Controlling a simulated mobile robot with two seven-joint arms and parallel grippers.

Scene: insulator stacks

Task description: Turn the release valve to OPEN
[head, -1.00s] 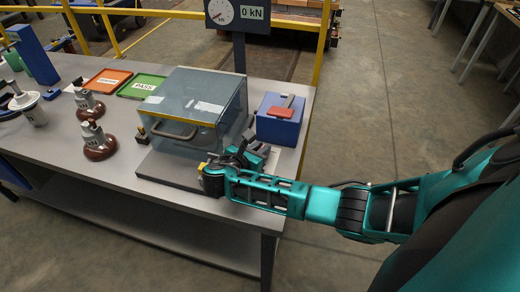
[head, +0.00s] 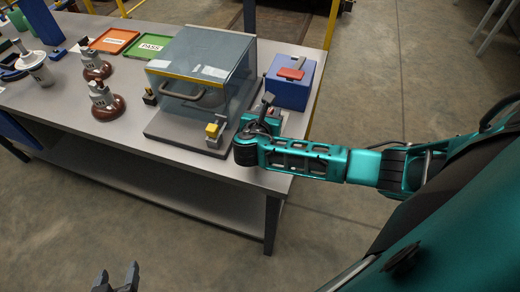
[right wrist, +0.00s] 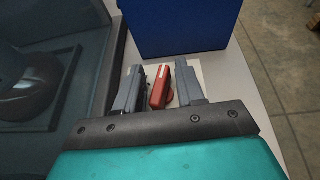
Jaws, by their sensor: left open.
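A small red lever (right wrist: 160,87), which looks like the release valve's handle, stands on a white plate (right wrist: 202,70) in the right wrist view. My right gripper (right wrist: 160,84) is open, with one grey finger on each side of the lever. A gap shows on the right side; contact on the left side I cannot tell. My left gripper (head: 118,280) is open and empty at the bottom edge, off the bench.
A blue box (head: 288,88) with a red and grey piece on top stands just behind the right gripper. Brown insulators (head: 106,106) stand farther left.

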